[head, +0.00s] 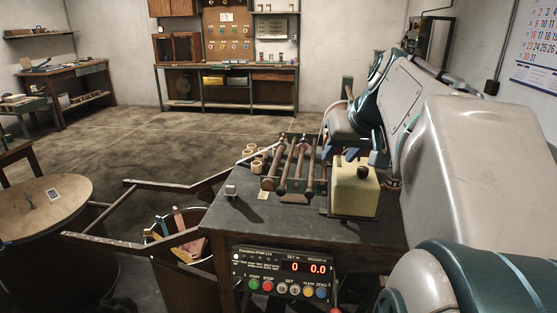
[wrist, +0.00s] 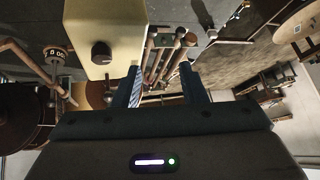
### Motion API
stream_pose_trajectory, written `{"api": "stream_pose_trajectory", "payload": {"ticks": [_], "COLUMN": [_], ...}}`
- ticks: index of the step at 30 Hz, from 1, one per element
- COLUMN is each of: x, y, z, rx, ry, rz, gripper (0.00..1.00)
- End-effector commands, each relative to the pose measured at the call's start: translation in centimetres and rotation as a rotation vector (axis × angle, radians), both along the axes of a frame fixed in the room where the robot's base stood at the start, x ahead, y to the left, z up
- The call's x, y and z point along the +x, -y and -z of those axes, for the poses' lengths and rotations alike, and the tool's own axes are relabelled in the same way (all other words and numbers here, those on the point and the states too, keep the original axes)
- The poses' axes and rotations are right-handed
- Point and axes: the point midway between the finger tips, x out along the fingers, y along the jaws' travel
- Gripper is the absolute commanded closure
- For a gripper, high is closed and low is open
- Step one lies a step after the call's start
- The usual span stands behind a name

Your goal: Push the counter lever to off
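The counter box (head: 280,273) is mounted at the front edge of the dark bench, with a red lit display reading 0 and 0.0 and a row of coloured buttons. A small dark part at its lower left may be the lever, but it is too small to tell its position. My gripper (wrist: 159,67) shows in the wrist view with its two dark fingers apart and nothing clearly between them.
A cream box (head: 353,190) with a black knob stands on the bench (head: 300,236) below my arm; it also shows in the wrist view (wrist: 103,20). Rods on a rack (head: 291,168) stand beside it. A bin (head: 180,232) and round table (head: 42,205) are left.

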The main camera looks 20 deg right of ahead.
Motion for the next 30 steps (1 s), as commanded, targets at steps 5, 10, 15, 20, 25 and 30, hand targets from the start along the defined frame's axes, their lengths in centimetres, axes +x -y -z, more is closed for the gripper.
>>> {"api": "stream_pose_trajectory", "payload": {"ticks": [5, 10, 15, 20, 25, 30], "x": [-0.5, -1.1, -0.2, 2.0, 4.5, 6.7], "y": [6.6, 9.0, 9.5, 9.9, 10.4, 10.8], "z": [-2.8, -4.5, -3.8, -1.5, 1.1, 3.2], "rx": [-0.057, -0.091, -0.095, -0.093, -0.093, -0.094], "ry": [0.105, 0.145, 0.15, 0.148, 0.148, 0.148], "rz": [0.058, 0.071, 0.07, 0.07, 0.07, 0.07], "gripper": [0.62, 0.62, 0.62, 0.62, 0.62, 0.62]}}
